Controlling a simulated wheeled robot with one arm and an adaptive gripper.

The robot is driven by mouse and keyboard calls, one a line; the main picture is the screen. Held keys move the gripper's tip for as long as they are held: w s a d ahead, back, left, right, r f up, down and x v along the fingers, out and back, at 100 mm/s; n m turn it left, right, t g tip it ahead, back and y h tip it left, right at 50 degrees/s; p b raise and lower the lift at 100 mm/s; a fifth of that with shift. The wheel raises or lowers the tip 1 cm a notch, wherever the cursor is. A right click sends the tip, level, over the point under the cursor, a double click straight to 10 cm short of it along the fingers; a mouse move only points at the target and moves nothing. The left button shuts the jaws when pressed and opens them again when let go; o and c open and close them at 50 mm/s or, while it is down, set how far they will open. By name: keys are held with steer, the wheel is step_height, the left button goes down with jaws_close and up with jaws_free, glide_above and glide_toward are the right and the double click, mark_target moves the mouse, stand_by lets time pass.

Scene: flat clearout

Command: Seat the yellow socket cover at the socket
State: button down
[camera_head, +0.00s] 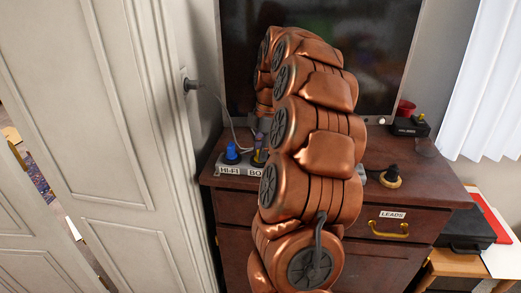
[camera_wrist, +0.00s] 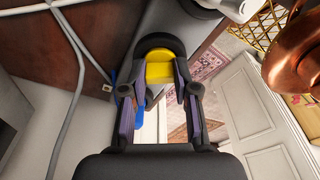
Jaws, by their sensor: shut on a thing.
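In the wrist view, my gripper (camera_wrist: 160,88) is shut on the yellow socket cover (camera_wrist: 158,72), with its purple pads on either side of the yellow part. A dark round rim shows around the cover. The grey socket strip (camera_wrist: 183,35) lies beyond it. In the head view, the strip (camera_head: 227,170) sits on the dresser's left front, with labels reading "HI-FI" and "BO…", the rest hidden by my arm. The cover (camera_head: 259,156) is partly visible above the "BO…" label. I cannot tell whether it touches the strip. My fingers are mostly hidden there.
A blue plug (camera_head: 231,151) stands on the strip just left of the cover. A black-knobbed piece (camera_head: 391,178) and a small black box (camera_head: 410,128) are on the dresser's right (camera_head: 430,175). A dark screen (camera_head: 385,60) stands behind; a white door (camera_head: 130,120) is at left.

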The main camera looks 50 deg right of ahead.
steer(key=c, duration=0.8)
jaws_free()
steer(key=shift+f, duration=0.1)
steer(key=shift+s+d+r, duration=0.1)
steer(key=shift+d+r, duration=0.05)
steer(key=shift+r, duration=1.1)
steer(key=shift+s+d+r, duration=0.1)
steer(key=shift+d+r, duration=0.1)
steer(key=shift+r, duration=1.05)
steer(key=shift+s+d+r, duration=0.1)
steer(key=shift+d+r, duration=0.05)
steer(key=shift+r, duration=1.1)
steer(key=shift+a, duration=0.1)
